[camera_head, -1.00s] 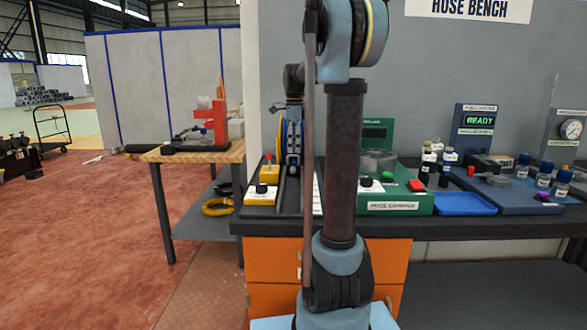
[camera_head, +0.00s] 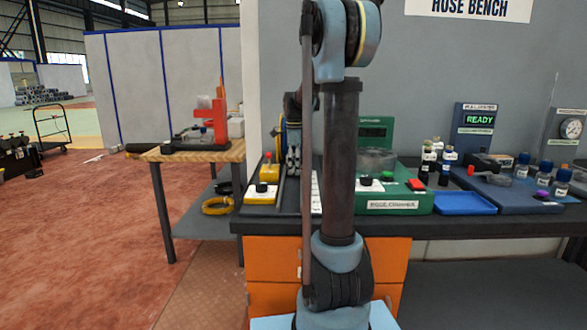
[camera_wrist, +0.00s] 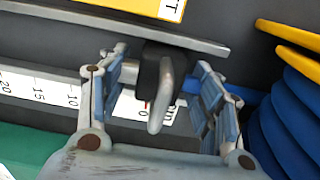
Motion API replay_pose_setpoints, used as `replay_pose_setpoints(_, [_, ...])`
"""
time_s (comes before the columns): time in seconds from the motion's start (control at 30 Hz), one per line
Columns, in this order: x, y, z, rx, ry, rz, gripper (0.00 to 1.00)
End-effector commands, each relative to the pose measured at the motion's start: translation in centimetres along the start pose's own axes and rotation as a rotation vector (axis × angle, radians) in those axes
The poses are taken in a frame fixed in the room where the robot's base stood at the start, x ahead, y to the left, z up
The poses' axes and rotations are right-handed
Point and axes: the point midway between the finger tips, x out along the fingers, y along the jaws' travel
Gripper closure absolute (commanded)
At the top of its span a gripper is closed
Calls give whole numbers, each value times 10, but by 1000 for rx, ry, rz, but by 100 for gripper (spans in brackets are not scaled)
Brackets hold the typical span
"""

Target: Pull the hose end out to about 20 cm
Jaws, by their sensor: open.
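In the wrist view, the hose end shows as a black block with a light grey loop (camera_wrist: 160,105) near the 0 mark of a white scale (camera_wrist: 40,88). My gripper (camera_wrist: 163,82) is open, with one finger on each side of the block and loop. Gaps show between the fingers and the loop, so nothing is gripped. The blue hose (camera_wrist: 288,115) is coiled on a reel with yellow flanges (camera_wrist: 292,35) at the right. In the head view, my gripper (camera_head: 293,160) is low at the reel, which my arm mostly hides.
A grey rail (camera_wrist: 120,22) runs behind the hose end. A yellow box with a black knob (camera_head: 262,190) stands left of the scale. A green console (camera_head: 400,203), a blue tray (camera_head: 464,203) and several bottles stand to the right on the bench.

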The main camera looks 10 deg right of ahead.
Motion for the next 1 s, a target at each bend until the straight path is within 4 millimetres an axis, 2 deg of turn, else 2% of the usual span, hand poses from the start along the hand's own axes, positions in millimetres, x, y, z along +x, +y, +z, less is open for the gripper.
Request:
replay_pose_setpoints(0.03, [0, 0, 0, 0, 0, 0, 41])
replay_pose_setpoints(0.2, [0, 0, 0, 0, 0, 0, 79])
replay_pose_setpoints(0.27, [0, 0, 0, -1, 0, 0, 93])
replay_pose_setpoints(0.3, [0, 0, 1, -1, 0, 0, 96])
replay_pose_setpoints(0.47, [0, 2, 1, -1, 0, -1, 96])
replay_pose_setpoints(1.0, [0, 37, 2, -4, -1, 1, 96])
